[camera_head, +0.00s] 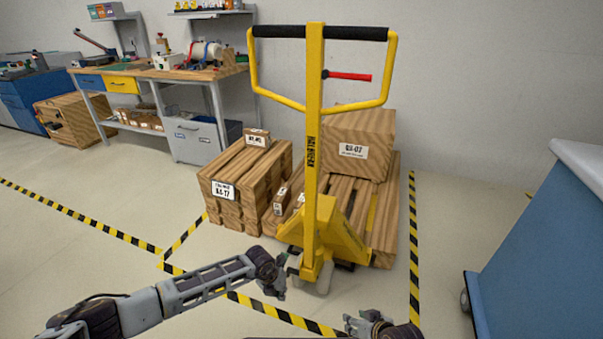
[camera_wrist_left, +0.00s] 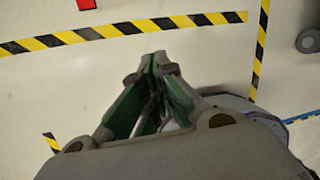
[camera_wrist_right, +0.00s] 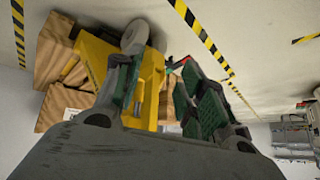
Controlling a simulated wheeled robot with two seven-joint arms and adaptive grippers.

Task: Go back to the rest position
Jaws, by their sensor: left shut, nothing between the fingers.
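My left arm reaches in from the left in the head view, and its gripper (camera_head: 277,281) is in front of the yellow pallet jack. In the left wrist view the left gripper (camera_wrist_left: 155,62) has its fingertips together with nothing between them, above bare floor. My right gripper (camera_head: 362,324) shows only partly at the bottom edge of the head view. In the right wrist view the right gripper (camera_wrist_right: 158,75) has its green-padded fingers apart, with the pallet jack visible beyond them. I cannot see it holding anything.
The yellow pallet jack (camera_head: 314,120) stands at a wooden pallet (camera_head: 384,225) carrying boxes (camera_head: 358,143). Yellow-black tape (camera_head: 413,250) marks the floor. A blue cart (camera_head: 545,255) stands at the right. A workbench (camera_head: 165,73) is at the back left. Floor at the left is clear.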

